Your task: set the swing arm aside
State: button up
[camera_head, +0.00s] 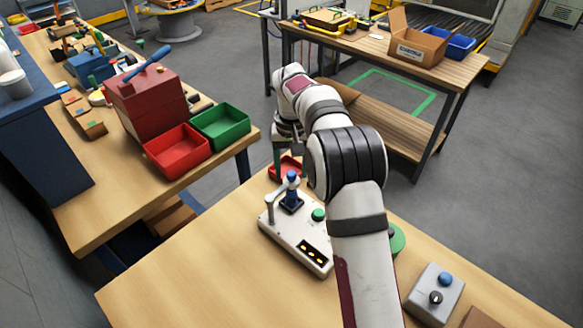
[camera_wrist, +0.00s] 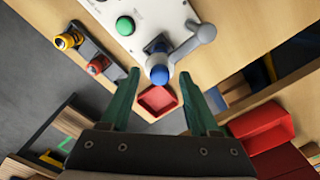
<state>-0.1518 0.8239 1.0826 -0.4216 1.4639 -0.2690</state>
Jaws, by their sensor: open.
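The pale stacker base (camera_head: 290,243) stands on the near table. A grey swing arm (camera_head: 270,207) rises on its left side and reaches toward a blue knob (camera_head: 292,176) over a dark blue post (camera_head: 291,201). In the wrist view the grey swing arm (camera_wrist: 187,46) runs from its round pivot end to the blue knob (camera_wrist: 159,75). My gripper (camera_wrist: 160,73) is open, with its dark green fingers either side of the knob in the picture and visible gaps. Whether the knob is at fingertip depth I cannot tell. My arm hides part of the base's right side in the head view.
A green button (camera_head: 318,214) sits on the base. A small red tray (camera_head: 284,168) lies just behind it. A green disc (camera_head: 397,239) and a grey control box (camera_head: 434,292) are to the right. The table's front left is clear. Red (camera_head: 177,152) and green (camera_head: 221,127) bins stand on another table.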

jog(key=shift+f, duration=0.1)
grip_shut()
dwell(1.4)
